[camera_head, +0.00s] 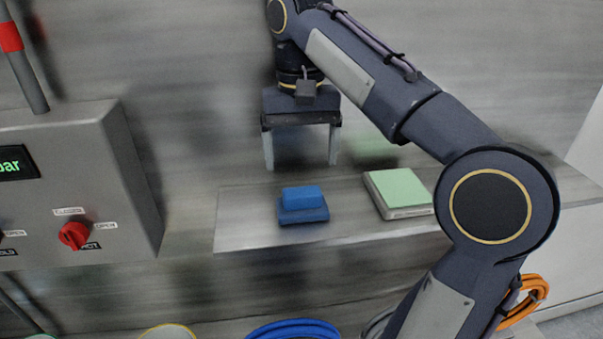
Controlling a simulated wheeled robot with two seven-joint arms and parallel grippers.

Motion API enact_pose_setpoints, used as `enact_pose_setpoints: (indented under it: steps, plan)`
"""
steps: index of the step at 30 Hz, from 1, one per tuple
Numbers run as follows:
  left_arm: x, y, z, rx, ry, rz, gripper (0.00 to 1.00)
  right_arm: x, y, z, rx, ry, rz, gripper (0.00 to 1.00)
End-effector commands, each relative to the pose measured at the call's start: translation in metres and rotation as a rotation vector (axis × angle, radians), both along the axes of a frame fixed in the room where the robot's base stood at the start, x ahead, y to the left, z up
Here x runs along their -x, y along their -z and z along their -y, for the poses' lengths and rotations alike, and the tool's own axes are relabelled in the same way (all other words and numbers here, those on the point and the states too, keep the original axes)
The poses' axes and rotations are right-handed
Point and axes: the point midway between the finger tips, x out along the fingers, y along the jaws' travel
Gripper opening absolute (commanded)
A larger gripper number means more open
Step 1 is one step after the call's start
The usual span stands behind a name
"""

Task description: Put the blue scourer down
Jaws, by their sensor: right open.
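The blue scourer (302,196) is a small bright blue block. It sits on a darker blue base (303,216), which rests on the metal shelf (245,232). My right gripper (300,166) is just above the scourer, fingers pointing down and spread wide apart. Nothing is between its fingers, and a gap shows between the fingertips and the scourer. My left gripper is not in this view.
A light green pad (402,187) on a pale base lies on the shelf to the right. A grey control box (75,170) with a red knob (74,235) stands at the left. Blue hose coils (293,330) are below the shelf, and an orange coil (535,290) is at the lower right.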

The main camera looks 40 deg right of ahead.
Motion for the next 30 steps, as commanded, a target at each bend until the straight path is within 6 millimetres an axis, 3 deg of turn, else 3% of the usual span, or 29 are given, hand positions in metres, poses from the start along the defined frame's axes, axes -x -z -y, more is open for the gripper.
enact_pose_setpoints:
  steps: [3,7,30]
  plan:
    - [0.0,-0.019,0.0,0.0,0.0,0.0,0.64,-0.001,-0.027,0.0,0.0,-0.001,-0.001,0.85]
    - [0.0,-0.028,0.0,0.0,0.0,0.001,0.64,-0.001,-0.036,0.0,0.0,-0.001,-0.001,0.85]
    - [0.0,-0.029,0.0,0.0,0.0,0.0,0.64,-0.001,-0.037,0.0,-0.001,-0.001,-0.001,0.85]
